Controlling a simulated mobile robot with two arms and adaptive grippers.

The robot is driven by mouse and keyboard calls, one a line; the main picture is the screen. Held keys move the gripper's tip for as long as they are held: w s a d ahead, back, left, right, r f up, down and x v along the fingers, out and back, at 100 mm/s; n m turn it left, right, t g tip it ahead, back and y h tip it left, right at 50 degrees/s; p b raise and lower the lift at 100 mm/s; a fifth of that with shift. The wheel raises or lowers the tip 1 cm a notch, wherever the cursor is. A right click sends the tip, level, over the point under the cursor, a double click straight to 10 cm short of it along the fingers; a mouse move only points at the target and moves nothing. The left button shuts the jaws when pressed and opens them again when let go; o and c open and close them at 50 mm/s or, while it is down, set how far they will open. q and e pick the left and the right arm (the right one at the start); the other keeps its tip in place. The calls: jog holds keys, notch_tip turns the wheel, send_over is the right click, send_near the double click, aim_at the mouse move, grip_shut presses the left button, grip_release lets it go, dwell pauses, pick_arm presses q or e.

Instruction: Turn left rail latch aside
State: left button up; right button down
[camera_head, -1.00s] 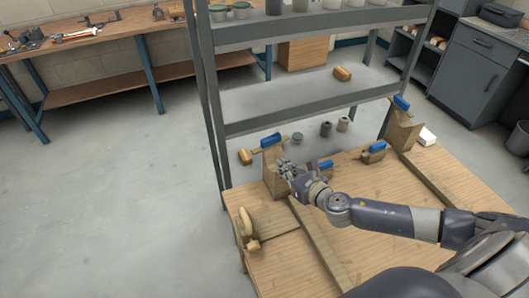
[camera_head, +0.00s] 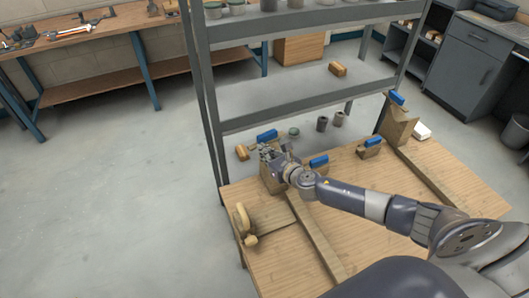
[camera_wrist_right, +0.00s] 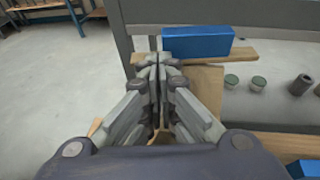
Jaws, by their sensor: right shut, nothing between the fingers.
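The left rail latch is a wooden bar with a blue handle (camera_head: 267,136), on top of a wooden block at the table's far left corner. In the right wrist view the blue handle (camera_wrist_right: 197,41) lies along the wooden bar (camera_wrist_right: 238,56), above the block (camera_wrist_right: 207,86). My right gripper (camera_head: 265,150) is shut and empty, right at the latch on its near side. Its fingertips (camera_wrist_right: 157,62) overlap the left end of the bar in the wrist view; I cannot tell whether they touch it. The gripper hides part of the block. My left gripper is not in view.
A grey shelf frame (camera_head: 300,108) stands just behind the table. Other blue-handled pieces sit right of my gripper (camera_head: 318,162) and on the right block (camera_head: 397,97). Rails (camera_head: 318,238) run along the table.

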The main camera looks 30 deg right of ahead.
jog(key=shift+w, duration=0.1)
jog(key=shift+w+a+p, duration=0.3)
jog(key=shift+w+p, duration=0.05)
jog(key=shift+w, duration=0.15)
dwell(0.3)
